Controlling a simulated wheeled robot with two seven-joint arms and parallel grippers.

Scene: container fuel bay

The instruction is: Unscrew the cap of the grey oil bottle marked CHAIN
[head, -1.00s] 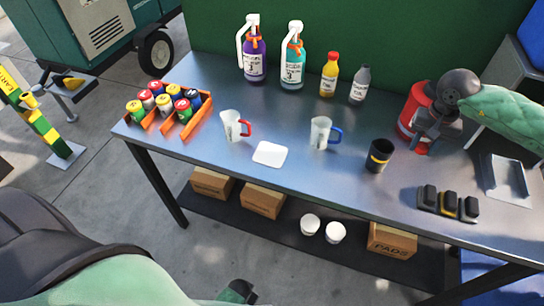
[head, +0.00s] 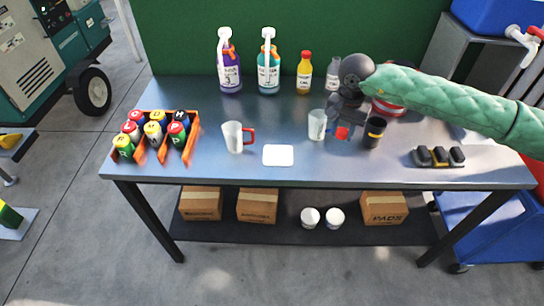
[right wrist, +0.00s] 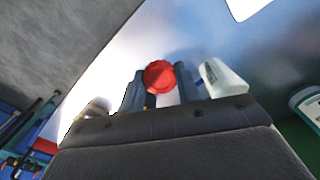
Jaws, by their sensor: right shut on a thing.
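The grey oil bottle (head: 333,76) stands upright at the back of the bench, right of a yellow bottle with a red cap (head: 304,74). My right gripper partly covers its right side in the head view, and its label is too small to read. My right gripper (head: 343,133) is in front of the bottle, between a clear jug and a black cup. It is shut on a small round red cap (right wrist: 160,77), seen between its fingers in the right wrist view. The red cap is apart from the grey bottle. My left gripper is out of view.
Clear jugs (head: 317,125) (head: 233,137), a white pad (head: 278,155), a black cup (head: 374,133) and a dark three-part holder (head: 438,157) stand on the bench. An orange rack (head: 150,140) of cans is left. Purple (head: 229,72) and teal (head: 268,72) pump bottles stand at back.

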